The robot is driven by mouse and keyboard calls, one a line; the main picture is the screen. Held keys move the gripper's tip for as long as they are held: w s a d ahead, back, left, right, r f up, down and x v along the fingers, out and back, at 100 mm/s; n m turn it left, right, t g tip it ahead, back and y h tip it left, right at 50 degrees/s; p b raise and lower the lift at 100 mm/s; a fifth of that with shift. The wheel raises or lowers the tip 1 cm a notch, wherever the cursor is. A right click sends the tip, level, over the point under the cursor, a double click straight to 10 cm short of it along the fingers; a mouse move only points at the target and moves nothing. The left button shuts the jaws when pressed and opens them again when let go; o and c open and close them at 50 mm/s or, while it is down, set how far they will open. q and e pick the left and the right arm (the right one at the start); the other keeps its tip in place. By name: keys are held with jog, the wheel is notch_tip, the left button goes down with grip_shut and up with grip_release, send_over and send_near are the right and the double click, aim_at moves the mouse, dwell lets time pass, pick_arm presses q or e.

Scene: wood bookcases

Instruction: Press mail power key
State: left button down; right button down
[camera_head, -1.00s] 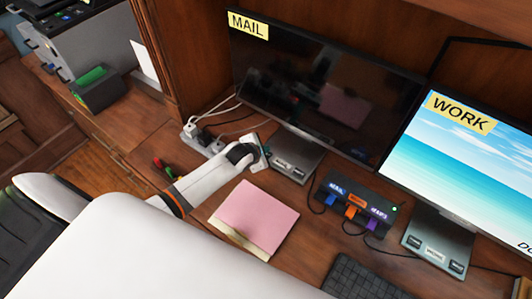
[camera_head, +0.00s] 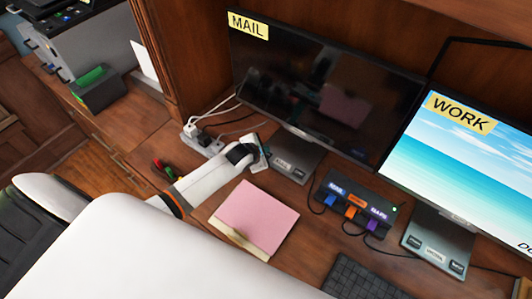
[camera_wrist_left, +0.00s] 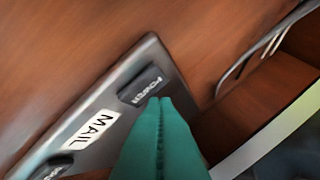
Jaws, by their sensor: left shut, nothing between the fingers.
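The mail monitor (camera_head: 310,85) carries a yellow MAIL label and its screen is dark. Its grey stand base (camera_head: 297,158) rests on the desk. In the left wrist view the base (camera_wrist_left: 110,110) bears a white MAIL label (camera_wrist_left: 91,137), a black POWER key (camera_wrist_left: 143,86) and another black key (camera_wrist_left: 52,168) at the lower left. My left gripper (camera_head: 264,150) is at the left edge of the base. Its green fingers (camera_wrist_left: 160,103) are shut and empty, with the tips at the edge of the POWER key. I cannot tell whether they touch it. My right gripper is not in view.
The work monitor (camera_head: 465,160) at the right is lit with a beach picture. A black switch box (camera_head: 355,203), a pink notepad (camera_head: 256,212) and a keyboard (camera_head: 362,280) lie in front. A white power strip (camera_head: 205,142) with cables sits behind my left arm.

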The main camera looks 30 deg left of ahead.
pick_arm(q)
jog(key=shift+f, duration=0.1)
dwell(0.5)
jog(key=shift+f, duration=0.35)
dwell(0.4)
jog(key=shift+r+p, duration=0.5)
jog(key=shift+p, duration=0.15)
notch_tip(320, 180, up, 6)
jog(key=p, duration=0.6)
